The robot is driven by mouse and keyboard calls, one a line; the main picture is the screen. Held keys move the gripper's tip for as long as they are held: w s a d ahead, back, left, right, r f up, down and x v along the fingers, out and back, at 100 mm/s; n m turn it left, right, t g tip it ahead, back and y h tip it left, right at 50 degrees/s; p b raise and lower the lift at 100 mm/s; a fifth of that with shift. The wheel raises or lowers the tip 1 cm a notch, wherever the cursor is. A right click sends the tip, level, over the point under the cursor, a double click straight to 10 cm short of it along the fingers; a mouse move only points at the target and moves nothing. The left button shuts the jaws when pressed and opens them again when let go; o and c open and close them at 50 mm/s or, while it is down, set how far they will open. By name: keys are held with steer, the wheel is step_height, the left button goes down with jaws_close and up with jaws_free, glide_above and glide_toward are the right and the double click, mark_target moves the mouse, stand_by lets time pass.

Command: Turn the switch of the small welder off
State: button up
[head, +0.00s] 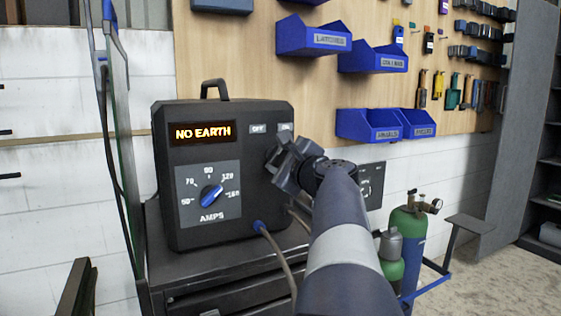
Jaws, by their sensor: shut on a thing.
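The small welder (177,220) is a black box with a top handle, standing on a dark cabinet. Its display (202,132) is lit and reads "NO EARTH". A blue AMPS dial (211,196) sits at the lower left of its front. The "OFF" label (259,129) and the "ON" label (285,127) are at the upper right. My gripper (277,160) is at the welder's front just below these labels, shut on the switch. The switch itself is hidden behind the gripper, so its position cannot be seen.
Cables leave the welder's lower front at a blue plug (259,226). A green gas cylinder (408,222) stands to the right of my arm. Blue bins (385,125) hang on the wall board behind. A panel edge (122,150) stands close on the left.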

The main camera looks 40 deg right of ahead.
steer(key=shift+r+n+b, duration=0.15)
steer(key=shift+n+b, duration=2.35)
steer(key=shift+n, duration=1.25)
steer(key=shift+r+n+b, duration=0.15)
steer(key=shift+n+b, duration=2.35)
steer(key=shift+n, duration=1.25)
steer(key=o, duration=1)
steer(key=shift+r, duration=0.1)
steer(key=v, duration=1)
steer(key=shift+s, duration=0.4)
